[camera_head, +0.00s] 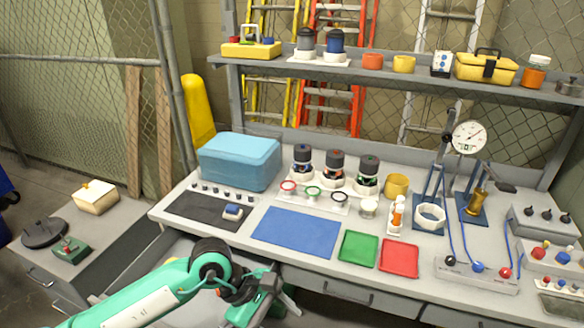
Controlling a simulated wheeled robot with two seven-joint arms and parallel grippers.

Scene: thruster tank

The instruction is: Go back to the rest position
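My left arm, green and white with a dark wrist, comes in from the lower left. Its gripper (266,299) is in front of the workbench, below the front edge of the blue mat (296,232). The finger gap is not clear from this angle, so I cannot tell whether it is open or shut. I see nothing clearly held in it. My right gripper and arm are not in view.
The grey workbench (330,272) holds a light blue case (240,161), a green tray (359,249), a red tray (399,258), three thruster-like units, a dial gauge (469,137) and control boxes. A side cabinet (105,235) stands left. Free floor is hardly visible.

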